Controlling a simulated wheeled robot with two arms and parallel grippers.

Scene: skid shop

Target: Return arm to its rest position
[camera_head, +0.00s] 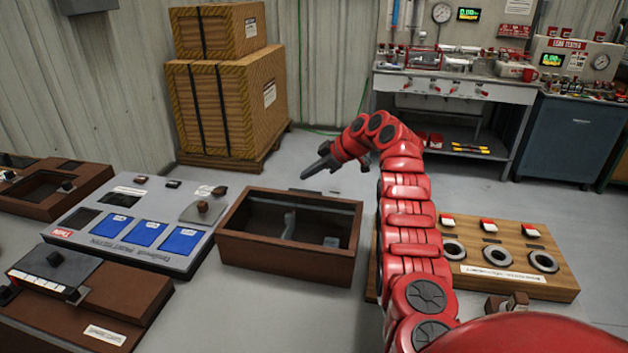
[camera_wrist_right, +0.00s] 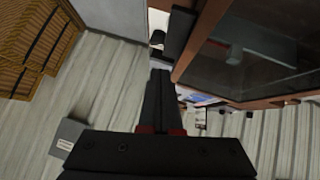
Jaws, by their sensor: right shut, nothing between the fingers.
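My red right arm rises from the bottom right of the head view and bends left at its top. Its dark right gripper (camera_head: 318,168) is shut and empty, above and behind the far edge of a brown open box (camera_head: 290,262). In the right wrist view the closed fingers (camera_wrist_right: 158,85) point up the picture, beside the wooden edge of that box (camera_wrist_right: 205,42). The box holds a small pale piece and a grey block. My left gripper is not in view.
A wooden board with round rings (camera_head: 520,285) lies right of my arm. A grey panel with blue pads (camera_head: 90,240) and a brown case (camera_head: 95,310) lie left. Strapped crates (camera_head: 225,105) stand behind. A workbench (camera_head: 455,88) and blue cabinet (camera_head: 570,140) stand at the back right.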

